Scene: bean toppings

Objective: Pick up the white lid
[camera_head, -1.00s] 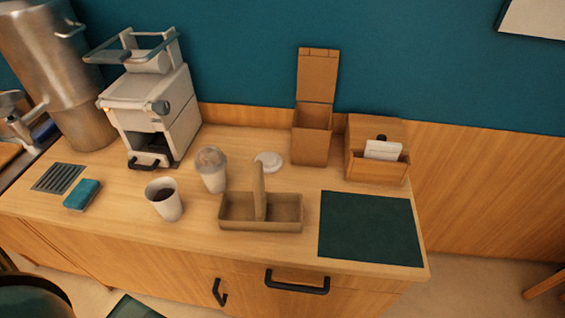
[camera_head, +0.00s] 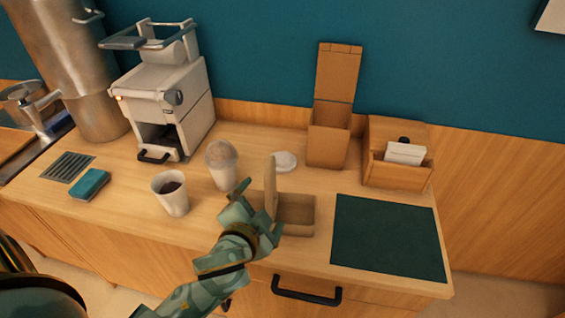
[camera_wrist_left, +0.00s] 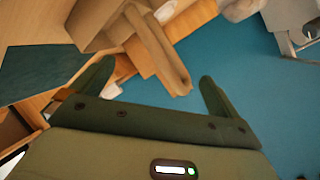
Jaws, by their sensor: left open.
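The white lid (camera_head: 285,161) lies flat on the wooden counter, behind the cardboard tray and left of the tall cardboard box. My left gripper (camera_head: 258,208) is open and empty. In the head view it overlaps the left part of the tray (camera_head: 298,215), in front of the lid and nearer the counter's front edge; contact with the tray cannot be told. In the left wrist view my two fingers (camera_wrist_left: 155,85) are spread, with the tray and its upright part (camera_wrist_left: 158,48) beyond them. My right gripper is in neither view.
A domed cup (camera_head: 222,165) stands left of the lid, and an open cup of dark liquid (camera_head: 171,194) further left. The tall cardboard box (camera_head: 329,142) and a wooden holder (camera_head: 396,172) stand to the right. A dark green mat (camera_head: 388,237) is bare.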

